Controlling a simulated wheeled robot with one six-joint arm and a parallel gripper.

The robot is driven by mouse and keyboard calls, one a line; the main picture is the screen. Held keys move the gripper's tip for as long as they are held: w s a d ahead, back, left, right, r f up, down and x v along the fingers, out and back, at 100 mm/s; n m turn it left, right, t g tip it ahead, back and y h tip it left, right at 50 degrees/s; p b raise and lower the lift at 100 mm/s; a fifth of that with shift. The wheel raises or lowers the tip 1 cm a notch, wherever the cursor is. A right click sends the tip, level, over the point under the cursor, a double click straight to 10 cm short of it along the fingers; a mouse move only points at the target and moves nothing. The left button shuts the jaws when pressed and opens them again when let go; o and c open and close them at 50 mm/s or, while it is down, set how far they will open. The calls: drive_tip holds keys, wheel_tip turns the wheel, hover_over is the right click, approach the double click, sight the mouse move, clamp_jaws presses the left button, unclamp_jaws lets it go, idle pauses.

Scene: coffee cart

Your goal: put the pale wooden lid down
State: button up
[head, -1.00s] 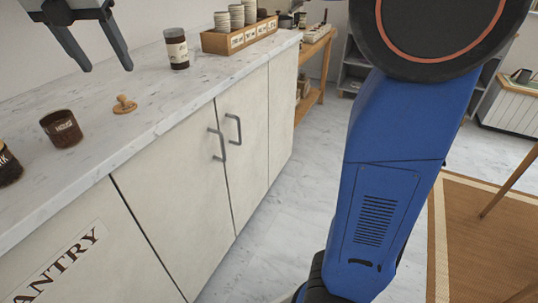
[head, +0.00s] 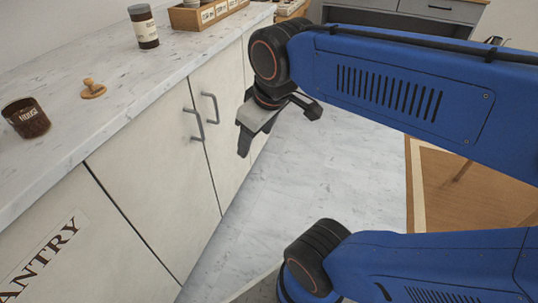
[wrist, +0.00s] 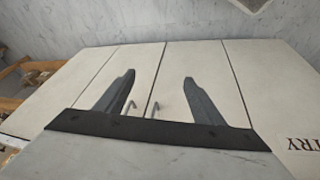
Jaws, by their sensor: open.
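The pale wooden lid (head: 93,90) lies on the marble counter with its round knob up, between two jars in the head view. My gripper (head: 277,131) is open and empty. It is out in front of the cabinet doors, to the right of the counter's edge and well away from the lid. In the wrist view its two fingers (wrist: 159,78) are spread, with only cabinet fronts beyond them. I cannot make out the lid in the wrist view.
A dark brown lidless jar (head: 26,118) stands on the counter at left. A labelled jar (head: 143,26) stands farther back, near a wooden crate (head: 190,17). Cabinet handles (head: 201,115) stick out below the counter (head: 118,93). The floor (head: 290,185) beside the cabinets is clear.

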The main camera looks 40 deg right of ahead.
drive_tip(key=s+f+m, duration=0.1)
drive_tip(key=f+m, duration=0.1)
drive_tip(key=s+d+f+m, duration=0.1)
drive_tip(key=s+f, duration=0.1)
drive_tip(key=shift+s+d+f+m, duration=0.2)
drive_tip(key=shift+f+m, duration=0.1)
drive_tip(key=shift+m, duration=0.1)
